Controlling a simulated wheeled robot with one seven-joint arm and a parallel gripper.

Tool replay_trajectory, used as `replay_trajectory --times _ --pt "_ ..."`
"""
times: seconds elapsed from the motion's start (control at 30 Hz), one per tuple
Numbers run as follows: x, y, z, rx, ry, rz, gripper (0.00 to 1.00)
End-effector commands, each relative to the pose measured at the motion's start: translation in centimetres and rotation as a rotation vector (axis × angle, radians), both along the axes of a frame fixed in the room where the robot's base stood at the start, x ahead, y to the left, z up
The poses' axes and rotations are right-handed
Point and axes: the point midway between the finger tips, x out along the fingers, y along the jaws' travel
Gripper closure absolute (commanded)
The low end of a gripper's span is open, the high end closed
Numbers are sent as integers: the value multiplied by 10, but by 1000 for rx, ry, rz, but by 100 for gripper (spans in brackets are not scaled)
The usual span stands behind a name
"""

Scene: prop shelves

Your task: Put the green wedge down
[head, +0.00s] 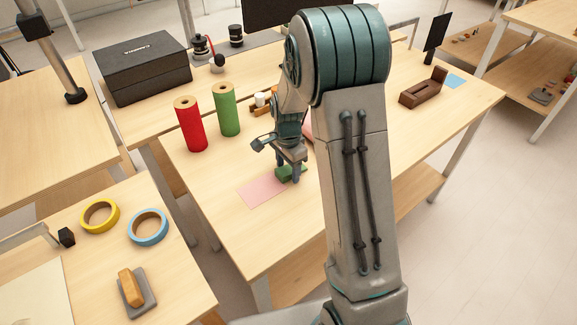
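The small green wedge (283,174) is at the fingertips of my gripper (290,171), low over the middle table. One dark finger shows in front of the wedge's right side, and my gripper looks shut on it. A flat pink sheet (262,192) lies on the table below and to the left of the wedge. The wedge is near the sheet's upper right end. I cannot tell whether it touches the sheet or the table. My arm hides the table to the right of the wedge.
Red (190,125) and green (227,110) rolls stand left of my gripper. Small items (262,101) lie behind it. A brown wooden holder (423,88) and a blue sheet (455,81) are at the right. The table front (250,235) is bare.

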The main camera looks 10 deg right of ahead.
Motion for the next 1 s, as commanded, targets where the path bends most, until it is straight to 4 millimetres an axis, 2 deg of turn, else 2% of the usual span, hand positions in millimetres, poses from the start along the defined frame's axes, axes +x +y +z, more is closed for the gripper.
replay_trajectory --times 0.27,0.37,0.7,1.0 --pt "0 0 8 1 -2 0 43" --pt "1 0 25 0 -4 0 43" --pt "1 0 97 0 -4 0 43" --pt "-4 0 126 1 -5 17 43"
